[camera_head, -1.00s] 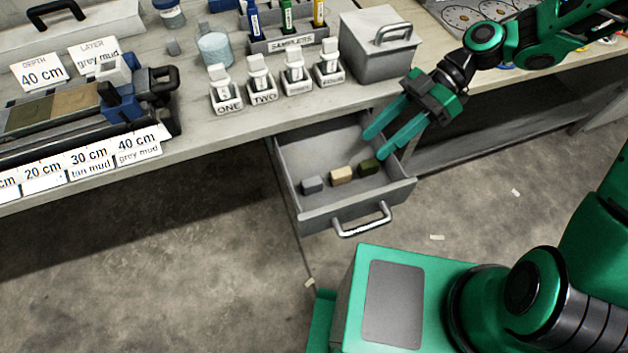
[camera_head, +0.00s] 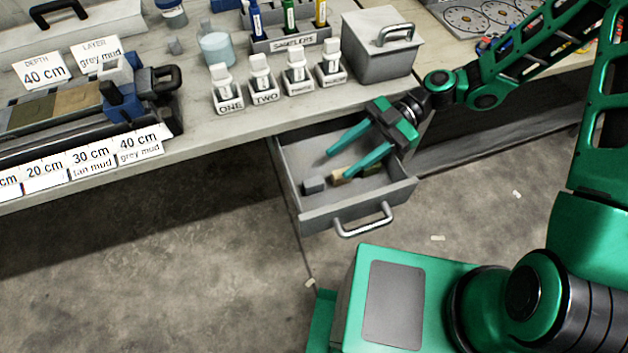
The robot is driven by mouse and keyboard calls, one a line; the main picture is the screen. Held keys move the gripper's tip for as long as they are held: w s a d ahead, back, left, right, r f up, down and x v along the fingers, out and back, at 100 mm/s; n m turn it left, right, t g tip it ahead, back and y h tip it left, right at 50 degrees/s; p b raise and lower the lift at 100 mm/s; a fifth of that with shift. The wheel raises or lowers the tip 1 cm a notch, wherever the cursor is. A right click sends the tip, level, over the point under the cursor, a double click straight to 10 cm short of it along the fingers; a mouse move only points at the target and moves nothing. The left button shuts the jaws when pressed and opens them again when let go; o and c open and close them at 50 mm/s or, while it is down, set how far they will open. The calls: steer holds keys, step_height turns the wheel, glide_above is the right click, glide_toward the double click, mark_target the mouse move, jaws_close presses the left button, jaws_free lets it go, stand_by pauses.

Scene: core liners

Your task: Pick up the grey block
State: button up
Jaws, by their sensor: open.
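The grey block (camera_head: 313,185) lies in the open drawer (camera_head: 345,209), at its left front. A tan block (camera_head: 337,176) lies to its right, partly hidden by a finger of my gripper. A dark green block (camera_head: 371,168) lies further right, also partly covered. My gripper (camera_head: 338,164) is open and empty above the drawer, its fingers pointing left and down. The grey block is in front of and left of the fingertips, apart from them as far as I can tell.
The drawer's metal handle (camera_head: 363,221) faces the front. Above stands the bench (camera_head: 215,125) with several labelled white vials, a grey lidded box (camera_head: 378,48) and a rack of samplers (camera_head: 290,40). Floor in front is mostly clear.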

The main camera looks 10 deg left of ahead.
mark_target(316, 180)
steer(key=shift+x, duration=3.25)
jaws_close()
